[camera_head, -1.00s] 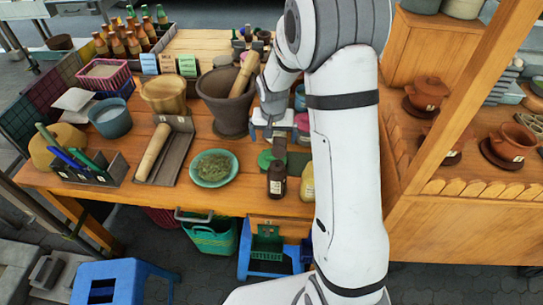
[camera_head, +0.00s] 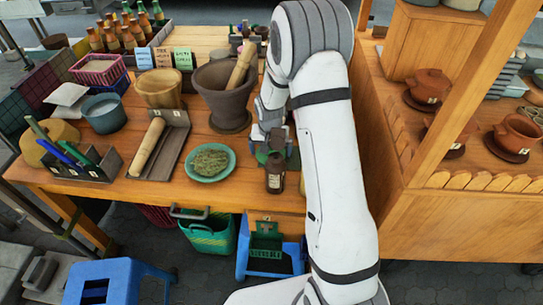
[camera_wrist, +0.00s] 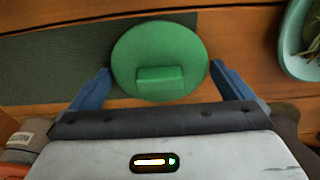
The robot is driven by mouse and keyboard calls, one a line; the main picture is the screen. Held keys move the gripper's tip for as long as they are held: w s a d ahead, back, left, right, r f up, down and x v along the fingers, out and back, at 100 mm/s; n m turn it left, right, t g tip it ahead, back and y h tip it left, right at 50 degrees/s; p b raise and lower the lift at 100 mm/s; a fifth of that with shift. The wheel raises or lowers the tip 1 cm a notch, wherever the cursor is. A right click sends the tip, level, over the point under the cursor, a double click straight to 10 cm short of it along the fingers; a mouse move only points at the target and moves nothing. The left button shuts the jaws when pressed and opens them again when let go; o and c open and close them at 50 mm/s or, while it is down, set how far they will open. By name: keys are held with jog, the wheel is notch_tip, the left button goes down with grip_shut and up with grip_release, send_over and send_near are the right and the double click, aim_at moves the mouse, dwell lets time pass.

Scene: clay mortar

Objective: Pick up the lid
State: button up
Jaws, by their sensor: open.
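The lid (camera_wrist: 158,48) is a round green disc with a raised bar handle. In the wrist view it lies flat, ahead of and between my two blue fingers. My gripper (camera_wrist: 160,84) is open, with one finger on each side of the lid's near part; I cannot tell if they touch it. My arm and gripper hide most of the lid there.
A wooden stall with clay pots (camera_head: 430,84) is at the right.

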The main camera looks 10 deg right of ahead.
jog(key=shift+r, duration=0.1)
jog(key=c, duration=0.7)
jog(key=shift+o, duration=0.2)
